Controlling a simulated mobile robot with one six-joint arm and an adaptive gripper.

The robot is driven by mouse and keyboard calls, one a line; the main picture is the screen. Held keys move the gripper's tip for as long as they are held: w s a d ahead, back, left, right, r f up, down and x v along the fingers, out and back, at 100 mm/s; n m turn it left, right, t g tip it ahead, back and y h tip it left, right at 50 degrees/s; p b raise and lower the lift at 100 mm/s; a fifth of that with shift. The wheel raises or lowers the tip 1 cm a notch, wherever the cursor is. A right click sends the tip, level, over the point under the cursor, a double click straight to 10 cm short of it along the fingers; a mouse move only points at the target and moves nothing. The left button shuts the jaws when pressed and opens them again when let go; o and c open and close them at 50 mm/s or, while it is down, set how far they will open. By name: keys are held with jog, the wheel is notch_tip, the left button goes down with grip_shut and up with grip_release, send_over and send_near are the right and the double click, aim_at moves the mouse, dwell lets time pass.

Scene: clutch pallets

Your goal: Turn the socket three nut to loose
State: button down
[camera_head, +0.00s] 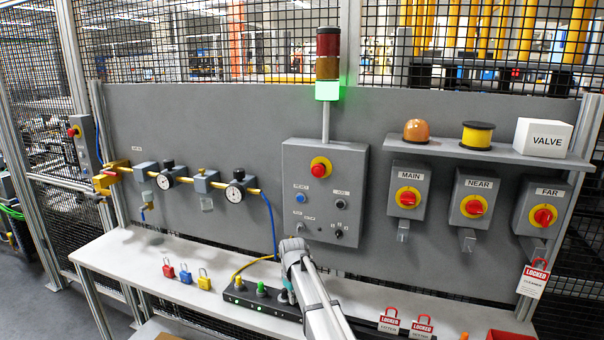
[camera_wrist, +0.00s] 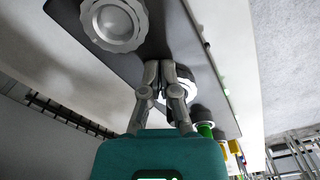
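The black socket strip (camera_head: 245,300) lies on the bench, with a green plug (camera_head: 262,289) standing in it. My gripper reaches down over its right part; in the head view my arm hides the sockets there. In the wrist view my gripper (camera_wrist: 161,70) has its two fingertips close together, almost meeting, in front of a pale ring-shaped nut (camera_wrist: 189,97) on the strip. I cannot tell whether they touch it. No held object shows. A larger round ribbed nut (camera_wrist: 115,24) sits at upper left, and the green plug (camera_wrist: 205,130) at lower right. No socket numbers are readable.
A grey control box (camera_head: 324,205) stands behind my arm. Red, blue and yellow padlocks (camera_head: 186,276) lie on the white bench (camera_head: 130,255) to the left. Red locked tags (camera_head: 390,320) lie to the right. A blue hose (camera_head: 273,230) hangs behind the strip.

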jog(key=shift+s+d, duration=0.15)
jog(key=shift+d, duration=0.15)
jog(key=shift+r, duration=0.15)
notch_tip(320, 180, up, 6)
jog(key=p, duration=0.6)
dwell(0.5)
jog(key=shift+s+a+r+p, duration=0.25)
jog(key=shift+s+a, duration=0.25)
jog(key=shift+a, duration=0.2)
jog(key=shift+s+a+r+p, duration=0.1)
jog(key=shift+s+a+p, duration=0.15)
jog(key=shift+s+a, duration=0.3)
jog(key=shift+w, duration=0.1)
jog(key=shift+f, duration=0.15)
jog(key=shift+f+b, duration=3.4)
jog(key=shift+b, duration=0.1)
